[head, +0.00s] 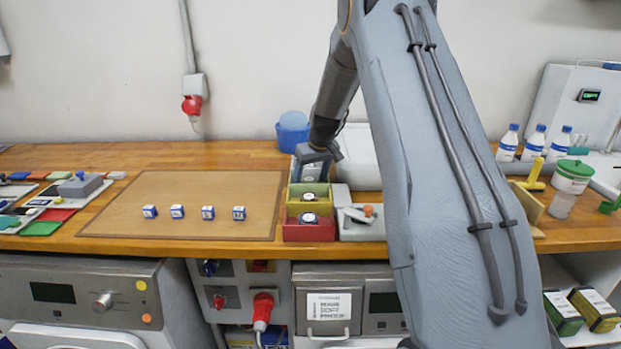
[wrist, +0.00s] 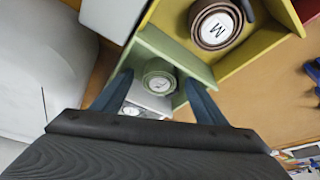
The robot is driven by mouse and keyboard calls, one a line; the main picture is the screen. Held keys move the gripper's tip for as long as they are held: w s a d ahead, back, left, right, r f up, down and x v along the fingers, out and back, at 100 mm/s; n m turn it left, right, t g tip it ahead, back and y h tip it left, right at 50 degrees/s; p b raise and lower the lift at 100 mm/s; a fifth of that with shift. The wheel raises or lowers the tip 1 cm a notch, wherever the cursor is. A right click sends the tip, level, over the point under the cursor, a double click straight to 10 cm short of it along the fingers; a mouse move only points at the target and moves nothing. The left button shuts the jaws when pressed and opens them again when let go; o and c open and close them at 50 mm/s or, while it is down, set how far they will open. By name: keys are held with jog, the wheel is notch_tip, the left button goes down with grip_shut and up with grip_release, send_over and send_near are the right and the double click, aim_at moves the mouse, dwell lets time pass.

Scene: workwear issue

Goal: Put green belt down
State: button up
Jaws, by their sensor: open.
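The green belt (wrist: 160,82) is a small roll with a white round label. In the wrist view it lies in the green bin (wrist: 176,50), between my fingertips, with a gap showing on each side. My gripper (wrist: 159,77) is open around it. In the head view my gripper (head: 318,158) is low over the back of the row of bins. The belt is hidden there, and the green bin is mostly covered.
The yellow bin (wrist: 262,50) beside the green one holds a brown roll marked M (wrist: 215,24). The red bin (head: 309,233) in front holds another roll. A grey tray (head: 362,231) stands at their right. Several small blue-and-white boxes (head: 208,212) sit on the brown mat (head: 190,187).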

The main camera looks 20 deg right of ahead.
jog(key=b+v, duration=0.3)
jog(key=v, duration=0.9)
jog(key=shift+r, duration=0.15)
dwell(0.3)
